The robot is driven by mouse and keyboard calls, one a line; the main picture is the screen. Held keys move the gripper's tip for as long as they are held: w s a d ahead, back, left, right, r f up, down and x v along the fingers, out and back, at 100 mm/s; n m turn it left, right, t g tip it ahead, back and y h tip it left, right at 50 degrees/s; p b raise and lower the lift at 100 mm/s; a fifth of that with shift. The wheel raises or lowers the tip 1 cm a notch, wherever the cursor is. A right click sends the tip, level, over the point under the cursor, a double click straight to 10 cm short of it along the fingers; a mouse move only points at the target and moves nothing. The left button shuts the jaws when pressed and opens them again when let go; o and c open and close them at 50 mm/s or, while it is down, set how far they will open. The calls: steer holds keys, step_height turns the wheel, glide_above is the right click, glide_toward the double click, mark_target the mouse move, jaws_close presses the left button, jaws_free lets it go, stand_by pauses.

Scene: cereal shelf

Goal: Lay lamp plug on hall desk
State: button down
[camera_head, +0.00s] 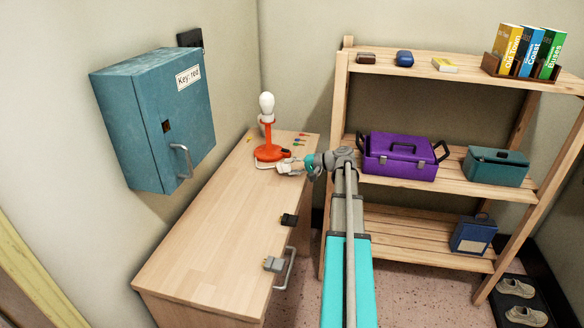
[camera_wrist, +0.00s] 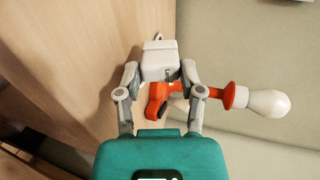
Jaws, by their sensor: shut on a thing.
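The lamp plug (camera_wrist: 160,58) is a pale grey-white block between my fingertips in the wrist view. My gripper (camera_wrist: 161,72) is shut on it. In the head view my gripper (camera_head: 291,167) is over the far right part of the hall desk (camera_head: 215,245), beside the base of an orange lamp (camera_head: 268,150) with a white bulb. The plug is small there and partly hidden by the fingers. I cannot tell whether it touches the desk top. The lamp (camera_wrist: 235,97) also shows behind my right finger in the wrist view.
Small coloured pieces (camera_head: 300,140) lie at the desk's far edge. A blue key cabinet (camera_head: 160,120) hangs at left. A shelf (camera_head: 440,190) stands right. The desk's middle is clear.

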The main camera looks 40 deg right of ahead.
steer(key=shift+f+b, duration=0.3)
steer(key=shift+f, duration=0.25)
steer(key=shift+c, duration=0.7)
jaws_free()
steer(key=shift+r, duration=0.1)
